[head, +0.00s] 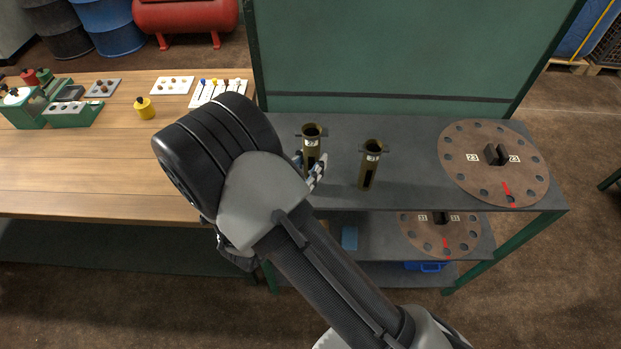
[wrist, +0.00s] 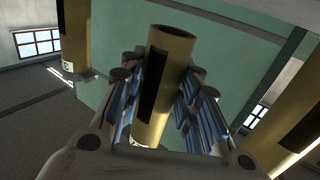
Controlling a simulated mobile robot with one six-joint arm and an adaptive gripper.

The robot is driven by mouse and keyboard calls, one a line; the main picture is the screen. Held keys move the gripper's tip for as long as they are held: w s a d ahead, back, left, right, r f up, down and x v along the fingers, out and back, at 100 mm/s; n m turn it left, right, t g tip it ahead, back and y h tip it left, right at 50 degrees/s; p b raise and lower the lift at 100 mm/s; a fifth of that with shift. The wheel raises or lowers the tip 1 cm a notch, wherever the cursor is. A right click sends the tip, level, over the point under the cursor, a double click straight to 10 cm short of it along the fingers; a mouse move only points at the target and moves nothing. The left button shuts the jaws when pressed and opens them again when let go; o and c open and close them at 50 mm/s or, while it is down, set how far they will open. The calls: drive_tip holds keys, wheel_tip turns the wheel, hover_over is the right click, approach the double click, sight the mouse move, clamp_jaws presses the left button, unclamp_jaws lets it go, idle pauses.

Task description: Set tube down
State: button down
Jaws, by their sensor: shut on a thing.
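Two brass-coloured tubes with side pins, number tags and dark slots show in the head view. The left tube (head: 311,143) is upright at my gripper (head: 317,175), which is partly hidden by my arm. In the wrist view my gripper (wrist: 160,100) is shut around a brass tube (wrist: 168,80), its open end pointing up between the finger pads. The held tube's lower end is hidden, so I cannot tell whether it touches the grey table. The right tube (head: 370,165) stands upright on the grey table (head: 415,190), apart from my gripper.
A round plate with holes (head: 500,187) lies on the table's right; another (head: 440,244) sits on the shelf below. A green panel (head: 400,60) rises behind. A wooden bench (head: 60,165) with small parts is at left. The wrist view shows further tubes left (wrist: 76,35) and right (wrist: 290,130).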

drive_tip(key=shift+f+b, duration=0.7)
drive_tip(key=shift+f, duration=1.65)
drive_tip(key=shift+f, duration=0.1)
drive_tip(key=c, duration=1.2)
unclamp_jaws()
drive_tip(key=shift+r, duration=0.2)
drive_tip(key=p+v, duration=0.2)
drive_tip(key=v, duration=1)
